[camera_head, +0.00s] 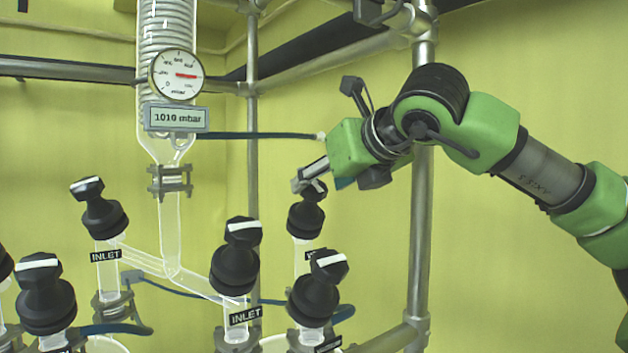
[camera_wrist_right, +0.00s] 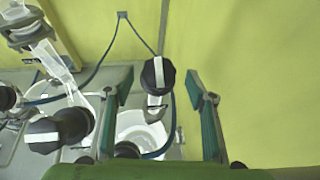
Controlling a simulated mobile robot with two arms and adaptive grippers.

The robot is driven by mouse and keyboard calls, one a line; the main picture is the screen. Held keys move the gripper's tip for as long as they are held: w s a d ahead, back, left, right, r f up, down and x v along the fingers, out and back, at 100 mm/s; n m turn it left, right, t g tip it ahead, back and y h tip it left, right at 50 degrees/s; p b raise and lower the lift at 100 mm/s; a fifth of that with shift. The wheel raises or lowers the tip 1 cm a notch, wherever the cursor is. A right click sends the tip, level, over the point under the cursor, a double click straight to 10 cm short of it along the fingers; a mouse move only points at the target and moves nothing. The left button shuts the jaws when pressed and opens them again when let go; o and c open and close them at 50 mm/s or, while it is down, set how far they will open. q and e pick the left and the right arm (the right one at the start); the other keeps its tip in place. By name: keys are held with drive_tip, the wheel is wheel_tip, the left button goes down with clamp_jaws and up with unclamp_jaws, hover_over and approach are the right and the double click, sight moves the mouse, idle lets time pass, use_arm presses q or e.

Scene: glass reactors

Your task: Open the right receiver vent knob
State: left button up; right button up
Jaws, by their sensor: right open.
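A black knob (camera_head: 306,218) with a white stripe stands upright on a glass neck at the back right of the glassware. Its label is mostly hidden, so I cannot read whether it is the vent. My right gripper (camera_head: 318,184) is at the top of this knob in the head view. In the right wrist view the knob (camera_wrist_right: 158,76) lies between the two spread fingers of the open gripper (camera_wrist_right: 157,84), with a gap on each side. The stripe there runs nearly along the fingers. My left gripper is not in view.
Other black knobs stand close by: one in front right (camera_head: 316,288), one marked INLET (camera_head: 236,258), a far INLET one (camera_head: 103,210) and one at left (camera_head: 45,295). A gauge (camera_head: 176,75) and a display reading 1010 mbar (camera_head: 176,118) hang above. A metal post (camera_head: 420,240) rises at right.

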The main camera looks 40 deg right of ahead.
sight(316, 186)
drive_tip(key=shift+p+x, duration=0.3)
drive_tip(key=shift+x, duration=0.9)
drive_tip(key=shift+w+d+f, duration=0.15)
drive_tip(key=shift+w+f, duration=0.05)
drive_tip(key=shift+w, duration=0.35)
drive_tip(key=c, duration=1.1)
drive_tip(key=n+y+p, duration=0.1)
drive_tip(key=n, duration=0.1)
drive_tip(key=shift+r+n+y, duration=0.15)
drive_tip(key=shift+n+y, duration=0.25)
drive_tip(key=shift+n+y+p, duration=0.4)
drive_tip(key=shift+n+p, duration=0.05)
drive_tip(key=shift+n, duration=0.45)
drive_tip(key=shift+n+y, duration=0.4)
drive_tip(key=shift+n, duration=0.1)
